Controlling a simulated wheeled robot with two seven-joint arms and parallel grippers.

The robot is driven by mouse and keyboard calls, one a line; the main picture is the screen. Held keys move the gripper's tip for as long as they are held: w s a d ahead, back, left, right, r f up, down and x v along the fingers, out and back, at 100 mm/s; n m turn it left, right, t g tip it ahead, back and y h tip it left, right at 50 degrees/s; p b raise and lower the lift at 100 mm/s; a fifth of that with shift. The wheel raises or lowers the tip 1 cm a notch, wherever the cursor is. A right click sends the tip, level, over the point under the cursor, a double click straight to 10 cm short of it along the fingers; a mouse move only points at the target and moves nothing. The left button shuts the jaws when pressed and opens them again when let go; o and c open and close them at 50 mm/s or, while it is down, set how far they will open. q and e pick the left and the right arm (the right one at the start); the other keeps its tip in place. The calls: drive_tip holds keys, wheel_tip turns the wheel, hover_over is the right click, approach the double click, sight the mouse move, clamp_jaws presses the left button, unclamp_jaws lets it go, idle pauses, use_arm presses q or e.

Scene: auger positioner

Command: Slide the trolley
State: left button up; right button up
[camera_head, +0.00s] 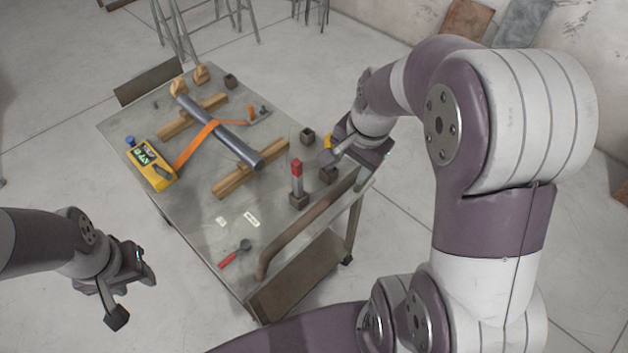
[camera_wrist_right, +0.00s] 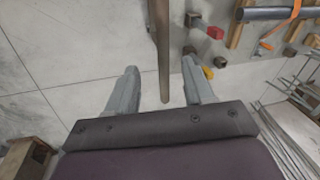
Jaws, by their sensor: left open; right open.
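The trolley (camera_head: 200,215) is a grey metal table on casters with a lower shelf (camera_head: 305,270). Its brown push handle (camera_head: 310,225) runs along the right edge. My right gripper (camera_head: 338,155) is over the far end of this handle, partly hidden by its own wrist. In the right wrist view the open fingers (camera_wrist_right: 160,78) stand on either side of the brown handle bar (camera_wrist_right: 160,50); I cannot tell the height gap, and no grip is seen. My left gripper (camera_head: 132,297) is open and empty, left of the trolley's near corner.
On the trolley are a dark pipe (camera_head: 225,135) on wooden beams with an orange strap, a yellow device (camera_head: 152,165), a red-topped block (camera_head: 297,180) and a red-handled tool (camera_head: 235,253). Metal stands (camera_head: 205,25) are behind. Floor left of the trolley is clear.

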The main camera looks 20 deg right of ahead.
sight(333, 194)
drive_tip(key=shift+m, duration=0.8)
drive_tip(key=x, duration=0.8)
drive_tip(key=a+x, duration=0.1)
drive_tip(key=x, duration=0.3)
drive_tip(key=shift+w+f, duration=0.15)
drive_tip(key=shift+f, duration=0.05)
clamp_jaws()
